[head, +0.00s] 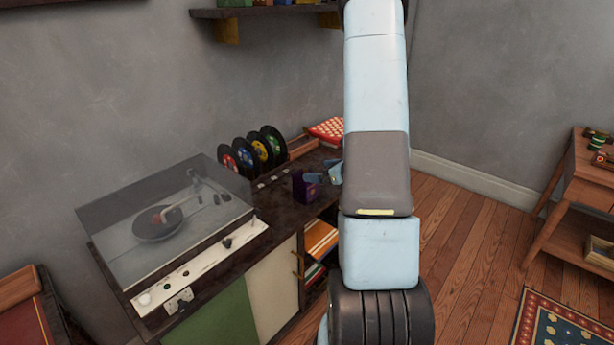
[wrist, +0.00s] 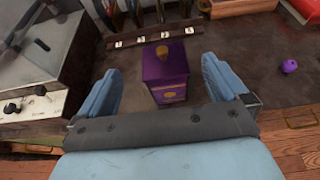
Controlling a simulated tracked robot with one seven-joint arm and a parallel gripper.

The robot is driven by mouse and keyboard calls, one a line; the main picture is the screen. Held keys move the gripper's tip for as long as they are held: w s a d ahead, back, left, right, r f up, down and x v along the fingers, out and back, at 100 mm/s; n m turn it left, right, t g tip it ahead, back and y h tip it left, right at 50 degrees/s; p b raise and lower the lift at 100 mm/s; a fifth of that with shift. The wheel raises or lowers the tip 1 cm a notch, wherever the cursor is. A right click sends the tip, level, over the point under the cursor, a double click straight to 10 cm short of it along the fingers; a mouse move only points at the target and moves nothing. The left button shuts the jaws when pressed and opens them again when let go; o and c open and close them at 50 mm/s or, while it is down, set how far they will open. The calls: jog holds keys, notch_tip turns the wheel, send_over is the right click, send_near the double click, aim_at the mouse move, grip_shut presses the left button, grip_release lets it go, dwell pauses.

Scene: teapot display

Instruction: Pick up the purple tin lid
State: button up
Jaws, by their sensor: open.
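A square purple tin (wrist: 166,92) with a gold label stands upright on the dark cabinet top. Its flat purple lid (wrist: 154,66) has a small gold knob and appears to sit on the tin. In the head view the tin (head: 302,188) shows small, partly beside my fingers. My gripper (wrist: 161,64) is open, with one blue finger on each side of the tin in the wrist view and visible gaps. It holds nothing. In the head view my gripper (head: 325,176) is mostly hidden behind my arm.
A small purple object (wrist: 289,67) lies to the right on the cabinet top. Upright records (head: 254,147) stand in a rack behind the tin. A turntable with a clear cover (head: 165,215) is to the left. A red-and-white checkered board (head: 328,130) lies at the back.

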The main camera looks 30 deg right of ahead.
jog(key=shift+d+f+x, duration=0.1)
jog(key=shift+f+x, duration=0.05)
jog(key=shift+x, duration=1)
jog(key=shift+d+f+x, duration=0.1)
jog(key=shift+f+x, duration=0.05)
jog(key=shift+x, duration=1.05)
jog(key=shift+d+f+x, duration=0.1)
jog(key=shift+f+x, duration=0.05)
jog(key=shift+x, duration=1)
jog(key=shift+s, duration=0.15)
jog(key=c, duration=1)
jog(key=shift+c, duration=0.2)
